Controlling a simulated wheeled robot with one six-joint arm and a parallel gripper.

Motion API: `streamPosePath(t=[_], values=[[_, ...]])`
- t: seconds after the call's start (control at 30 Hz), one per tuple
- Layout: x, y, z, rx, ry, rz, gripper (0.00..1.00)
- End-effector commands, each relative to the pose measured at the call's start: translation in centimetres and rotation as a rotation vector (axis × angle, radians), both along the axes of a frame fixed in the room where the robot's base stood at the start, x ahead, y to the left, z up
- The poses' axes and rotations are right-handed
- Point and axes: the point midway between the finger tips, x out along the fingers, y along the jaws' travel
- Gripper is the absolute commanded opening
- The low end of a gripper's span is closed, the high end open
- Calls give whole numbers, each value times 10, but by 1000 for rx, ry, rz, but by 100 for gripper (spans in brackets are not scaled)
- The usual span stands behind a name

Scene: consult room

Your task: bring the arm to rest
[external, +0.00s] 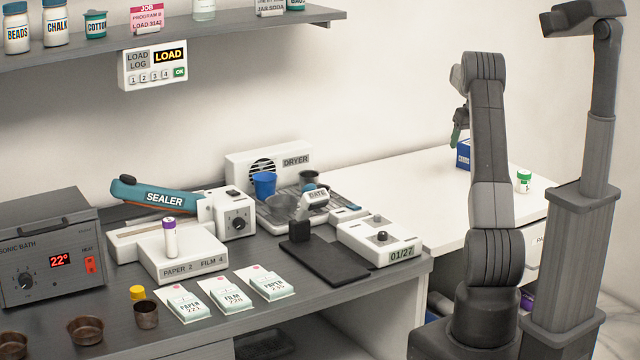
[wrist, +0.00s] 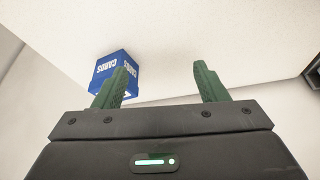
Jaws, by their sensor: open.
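My gripper (wrist: 160,86) is open and empty in the wrist view, with its two green fingers spread apart. In the external view my gripper (external: 457,136) hangs in the air on the left side of my raised arm, above the white table. Its fingertips are small there. A blue box marked CARDS (wrist: 116,66) shows behind the left finger in the wrist view, apart from it as far as I can tell. The blue box also shows in the external view (external: 463,154), standing on the white table, partly hidden by my arm.
The white table (external: 400,165) is mostly bare, with a green-capped jar (external: 523,181) to the right of my arm. The dark counter (external: 345,290) at left holds a sealer (external: 165,198), a dryer (external: 295,160), a date device (external: 380,242) and several pouch stacks. A shelf (external: 230,33) hangs above.

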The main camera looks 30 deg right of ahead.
Motion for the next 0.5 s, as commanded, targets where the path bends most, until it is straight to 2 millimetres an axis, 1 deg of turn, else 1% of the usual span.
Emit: streamPosePath(t=[0.03,0.1,0.2,0.5], values=[[9,1,-3,1,1,11,66],[20,2,-7,1,2,26,66],[32,2,-15,2,2,44,66],[29,3,-76,3,4,41,66]])
